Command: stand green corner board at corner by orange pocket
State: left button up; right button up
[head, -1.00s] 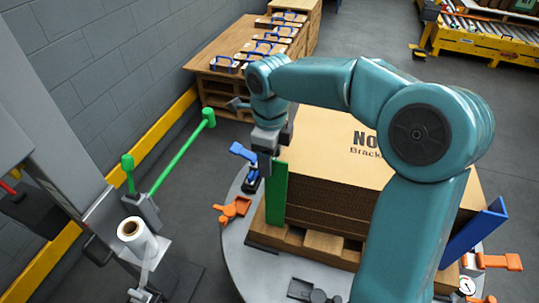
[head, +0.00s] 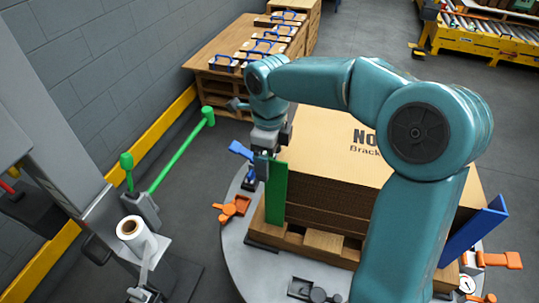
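The green corner board (head: 276,193) stands upright against the near left corner of the stacked cardboard load (head: 325,205). My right gripper (head: 266,152) is at the top of the board, fingers pointing down; it looks closed around the board's upper edge, though the fingertips are partly hidden. The orange pocket (head: 233,208) lies on the round grey turntable (head: 240,262), just left of the board's foot. A blue corner board (head: 474,233) leans at the right corner of the load. My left gripper is not in view.
An orange clamp (head: 499,260) and a gauge (head: 467,284) are at the right edge. A blue clamp (head: 242,151) stands behind the board. Grey floor lies between.

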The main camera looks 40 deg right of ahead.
notch_tip(320, 180, up, 16)
jog(key=p, duration=0.5)
jog(key=shift+r, duration=0.15)
jog(key=w+a+f+n+y, duration=0.15)
jog(key=a+f+n, duration=0.25)
jog(key=f, duration=0.4)
jog(key=w+a+f+n, duration=0.25)
jog(key=f+n, duration=0.25)
jog(key=f, duration=0.4)
jog(key=w+a+f+n+y, duration=0.1)
jog(key=a+f+n, duration=0.35)
jog(key=f, duration=0.35)
jog(key=s+a+f+n+y, duration=0.1)
jog(key=s+a+f+n, duration=0.55)
jog(key=s+f, duration=0.3)
jog(key=s+a+f+n+y, duration=0.1)
jog(key=s+a+f+n, duration=0.4)
jog(key=s+f+n, duration=0.4)
notch_tip(320, 180, up, 12)
jog(key=w+p, duration=0.1)
jog(key=p, duration=1.1)
jog(key=shift+f+p, duration=0.25)
jog(key=shift+p, duration=0.15)
jog(key=shift+w+a+h, duration=0.1)
jog(key=shift+w+h, duration=0.05)
jog(key=shift+h, duration=0.1)
